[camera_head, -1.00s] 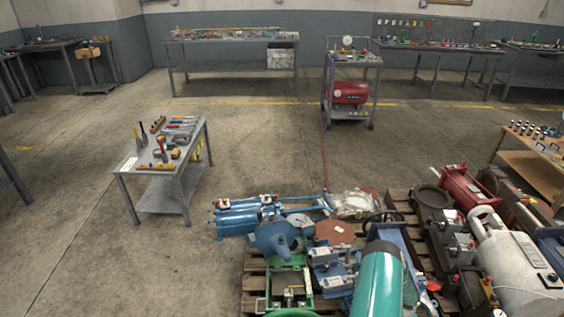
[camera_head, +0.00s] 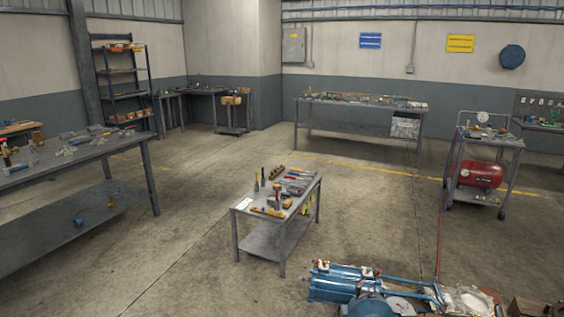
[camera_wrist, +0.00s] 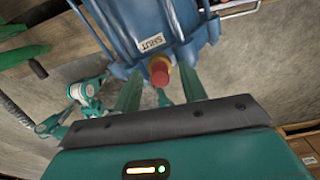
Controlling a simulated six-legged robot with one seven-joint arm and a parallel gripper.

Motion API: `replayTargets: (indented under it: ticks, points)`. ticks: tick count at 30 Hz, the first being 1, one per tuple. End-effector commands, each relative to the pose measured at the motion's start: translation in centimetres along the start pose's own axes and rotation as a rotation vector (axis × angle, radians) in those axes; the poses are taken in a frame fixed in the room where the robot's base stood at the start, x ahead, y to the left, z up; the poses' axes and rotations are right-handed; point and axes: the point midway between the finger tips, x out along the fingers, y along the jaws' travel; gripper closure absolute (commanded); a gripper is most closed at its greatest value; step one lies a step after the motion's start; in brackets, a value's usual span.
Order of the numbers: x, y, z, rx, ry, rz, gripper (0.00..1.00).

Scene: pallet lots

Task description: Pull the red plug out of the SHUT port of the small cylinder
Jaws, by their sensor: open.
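In the wrist view a blue cylinder body (camera_wrist: 118,30) fills the top, with a white label reading SHUT (camera_wrist: 151,42). Just below the label the red plug (camera_wrist: 160,76) sits in a brass-coloured port and points towards my gripper (camera_wrist: 162,84). My gripper is open; its two green fingers show left and right of the plug in the picture, apart from it. Their tips overlap the cylinder in view, so I cannot tell the exact gap. In the head view blue cylinders (camera_head: 345,273) lie at the bottom edge; the plug cannot be made out there.
A small tool table (camera_head: 241,203) stands in the middle, a large bench (camera_head: 100,150) at left. A cart with a red tank (camera_head: 481,174) stands at right, a red hose running down from it. Floor between them is open. Green parts (camera_wrist: 40,50) lie left in the wrist view.

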Motion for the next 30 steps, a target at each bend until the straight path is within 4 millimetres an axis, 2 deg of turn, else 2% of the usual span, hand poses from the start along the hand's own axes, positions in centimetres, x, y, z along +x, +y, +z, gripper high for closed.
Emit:
replayTargets:
  ticks: [8, 15, 30]
  points:
    - [-0.01, 0.00, 0.00, 0.000, 0.000, 0.000, 0.58]
    - [0.00, -0.01, -0.01, 0.000, 0.000, 0.000, 1.00]
    - [-0.22, -0.03, 0.02, 0.000, 0.000, -0.001, 1.00]
